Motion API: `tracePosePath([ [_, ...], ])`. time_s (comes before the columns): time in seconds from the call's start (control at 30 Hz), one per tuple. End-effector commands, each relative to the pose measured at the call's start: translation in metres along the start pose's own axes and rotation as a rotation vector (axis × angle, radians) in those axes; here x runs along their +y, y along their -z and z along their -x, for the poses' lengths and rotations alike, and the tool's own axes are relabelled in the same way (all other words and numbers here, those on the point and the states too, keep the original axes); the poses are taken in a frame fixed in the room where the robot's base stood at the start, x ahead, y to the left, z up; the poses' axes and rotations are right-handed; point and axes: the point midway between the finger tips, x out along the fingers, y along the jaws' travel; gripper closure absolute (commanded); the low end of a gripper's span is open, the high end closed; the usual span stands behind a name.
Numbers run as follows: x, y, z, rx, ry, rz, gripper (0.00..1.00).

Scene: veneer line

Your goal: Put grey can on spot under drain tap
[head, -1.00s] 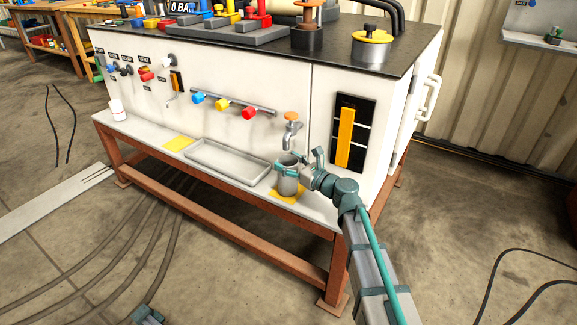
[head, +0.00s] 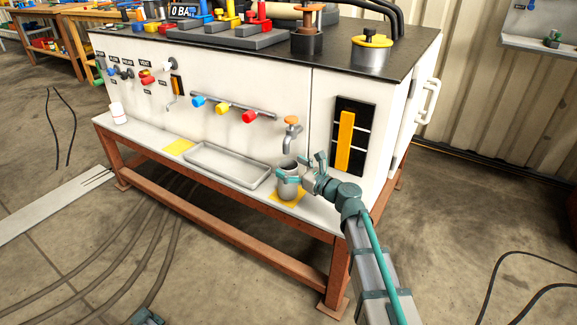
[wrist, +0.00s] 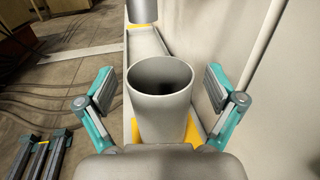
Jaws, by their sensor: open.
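The grey can (head: 288,184) stands upright on the yellow spot (head: 291,199) on the white ledge, below the drain tap (head: 291,137) with its orange handle. In the wrist view the open-topped can (wrist: 160,112) sits between my fingers, with yellow (wrist: 192,132) showing around its lower sides. My gripper (head: 302,172) is open around the can; in the wrist view both teal fingers (wrist: 161,95) stand apart from its wall, with a gap on each side. The can's far base is hidden.
A shallow grey tray (head: 228,165) lies left of the can. Another yellow spot (head: 178,146) and a white cup (head: 117,113) are farther left on the ledge. The white cabinet wall (head: 240,143) rises close behind the can.

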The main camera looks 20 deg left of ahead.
Motion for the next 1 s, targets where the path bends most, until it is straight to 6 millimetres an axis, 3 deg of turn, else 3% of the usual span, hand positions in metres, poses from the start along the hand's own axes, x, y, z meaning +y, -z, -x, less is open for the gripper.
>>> tracePosePath([
  [0.5,0.001,-0.002,0.094,0.0,0.002,-0.001,0.07],
  [0.7,0.001,-0.001,0.109,0.0,0.001,0.0,0.07],
  [1.0,0.0,0.0,0.111,0.0,0.0,0.0,0.07],
])
